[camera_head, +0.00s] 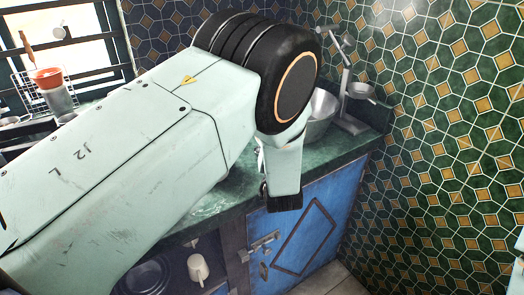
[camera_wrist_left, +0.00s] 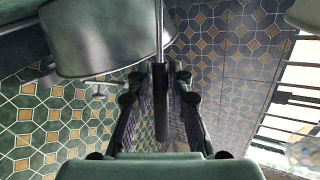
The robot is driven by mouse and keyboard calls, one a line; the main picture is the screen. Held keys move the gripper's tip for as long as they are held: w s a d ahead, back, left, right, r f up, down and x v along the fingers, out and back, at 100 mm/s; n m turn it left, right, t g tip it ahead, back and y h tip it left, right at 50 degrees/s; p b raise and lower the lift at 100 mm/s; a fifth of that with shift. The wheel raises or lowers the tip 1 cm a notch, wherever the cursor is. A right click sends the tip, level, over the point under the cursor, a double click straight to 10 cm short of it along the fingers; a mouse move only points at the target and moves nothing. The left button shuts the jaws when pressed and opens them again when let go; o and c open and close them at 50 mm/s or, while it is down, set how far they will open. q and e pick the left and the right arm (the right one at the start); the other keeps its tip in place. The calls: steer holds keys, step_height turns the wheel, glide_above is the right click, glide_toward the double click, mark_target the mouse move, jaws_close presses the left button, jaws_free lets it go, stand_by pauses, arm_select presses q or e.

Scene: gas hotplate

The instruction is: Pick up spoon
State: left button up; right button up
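In the left wrist view, a spoon (camera_wrist_left: 160,105) shows as a dark handle with a thin metal shaft running to the top edge. Its bowl end is out of view. My left gripper (camera_wrist_left: 161,82) has one finger on each side of the handle. Gaps appear on both sides, so the fingers look open around it, not clamped. My right gripper is not in view.
A metal basin (camera_head: 321,112) and a metal stand with small dishes (camera_head: 347,100) are at the counter's back right. The green counter (camera_head: 212,203) lies above blue cabinets (camera_head: 330,200). A red pot (camera_head: 47,77) is by the window. A tiled wall (camera_head: 450,130) bounds the right.

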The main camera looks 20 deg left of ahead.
arm_select(q)
steer(key=shift+c, duration=1.4)
steer(key=shift+a, duration=0.1)
jaws_close()
